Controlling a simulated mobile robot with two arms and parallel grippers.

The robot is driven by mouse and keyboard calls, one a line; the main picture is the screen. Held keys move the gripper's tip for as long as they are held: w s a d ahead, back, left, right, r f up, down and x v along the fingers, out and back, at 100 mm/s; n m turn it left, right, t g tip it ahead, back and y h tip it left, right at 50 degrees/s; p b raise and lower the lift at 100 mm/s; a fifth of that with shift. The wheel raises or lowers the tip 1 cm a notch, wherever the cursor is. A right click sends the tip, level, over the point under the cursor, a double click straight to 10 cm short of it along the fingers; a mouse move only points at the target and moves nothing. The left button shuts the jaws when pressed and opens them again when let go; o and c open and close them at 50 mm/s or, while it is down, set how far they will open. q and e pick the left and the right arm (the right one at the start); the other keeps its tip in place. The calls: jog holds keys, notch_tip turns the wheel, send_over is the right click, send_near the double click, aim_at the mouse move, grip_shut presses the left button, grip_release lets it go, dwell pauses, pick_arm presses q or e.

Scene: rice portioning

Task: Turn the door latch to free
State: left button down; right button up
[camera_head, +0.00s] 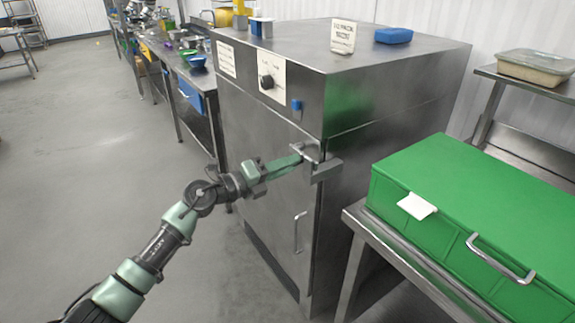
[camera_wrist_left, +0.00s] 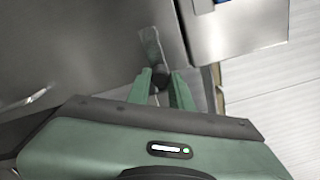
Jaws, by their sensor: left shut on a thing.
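A steel cabinet (camera_head: 258,193) stands in the middle of the head view with its door shut. The metal door latch (camera_head: 309,152) sits at the door's upper right edge, by a bracket (camera_head: 327,171) on the cabinet's corner. My left gripper (camera_head: 297,157) reaches in from the left and is shut on the latch. In the left wrist view the latch (camera_wrist_left: 151,48) runs up from between the two green fingertips (camera_wrist_left: 161,76). The fingers hide part of the latch, and its exact turn is hard to tell. My right gripper is out of view.
A vertical door handle (camera_head: 298,232) is lower on the door. A green box (camera_head: 470,190) with a metal handle stands on a steel table close on the right. A workbench with bowls (camera_head: 196,61) is at the back left. The floor (camera_head: 90,190) on the left is clear.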

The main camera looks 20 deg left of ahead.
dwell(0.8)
pick_arm(q)
jog(key=w+a+r+n+p, duration=0.3)
jog(key=a+r+n+p, duration=0.1)
jog(key=n+p, duration=1.4)
jog(key=shift+r, duration=0.65)
jog(key=shift+w+a+n, duration=0.1)
jog(key=shift+w+n, duration=0.05)
jog(key=shift+n, duration=0.15)
jog(key=c, duration=1.5)
grip_release()
jog(key=shift+f, duration=0.1)
